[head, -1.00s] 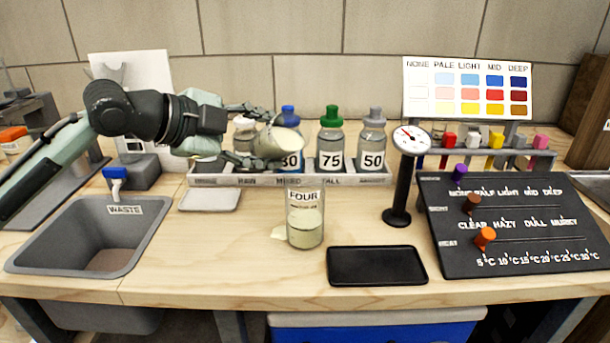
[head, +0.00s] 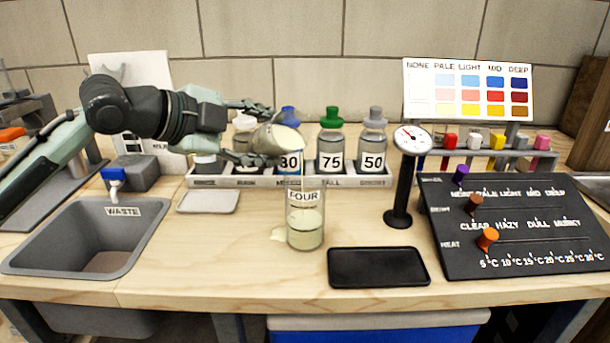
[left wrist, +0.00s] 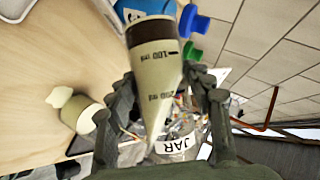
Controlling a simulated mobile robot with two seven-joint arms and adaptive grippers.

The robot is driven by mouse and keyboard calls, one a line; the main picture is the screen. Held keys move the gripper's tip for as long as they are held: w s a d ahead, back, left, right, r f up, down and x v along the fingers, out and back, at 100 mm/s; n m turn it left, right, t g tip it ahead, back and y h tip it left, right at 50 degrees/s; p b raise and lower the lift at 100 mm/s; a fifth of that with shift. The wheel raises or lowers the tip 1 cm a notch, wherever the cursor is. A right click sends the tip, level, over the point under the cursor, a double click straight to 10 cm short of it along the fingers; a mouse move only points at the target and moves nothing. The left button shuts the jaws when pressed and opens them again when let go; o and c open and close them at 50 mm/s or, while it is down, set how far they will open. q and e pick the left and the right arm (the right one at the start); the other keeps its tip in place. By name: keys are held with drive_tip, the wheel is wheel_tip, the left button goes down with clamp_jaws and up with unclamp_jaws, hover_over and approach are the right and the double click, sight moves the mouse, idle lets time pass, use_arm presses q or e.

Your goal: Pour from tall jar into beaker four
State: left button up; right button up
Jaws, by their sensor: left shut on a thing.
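My left gripper (head: 250,133) is shut on the tall jar (head: 278,139), a clear vessel with cream liquid. It holds the jar steeply tilted, mouth to the right, above beaker four (head: 306,228). The left wrist view shows the jar (left wrist: 155,75) between the fingers, with volume marks, a dark band and a "JAR" label. Beaker four stands upright on the bench, labelled FOUR, with cream liquid in its lower part. It also shows in the left wrist view (left wrist: 82,114). My right gripper is out of view.
A rack (head: 235,181) of numbered bottles stands behind. A black tray (head: 377,267) and dial gauge (head: 411,139) are to the right, a sink (head: 62,240) to the left. A slider panel (head: 510,225) is far right.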

use_arm(q)
drive_tip(key=shift+r, duration=0.15)
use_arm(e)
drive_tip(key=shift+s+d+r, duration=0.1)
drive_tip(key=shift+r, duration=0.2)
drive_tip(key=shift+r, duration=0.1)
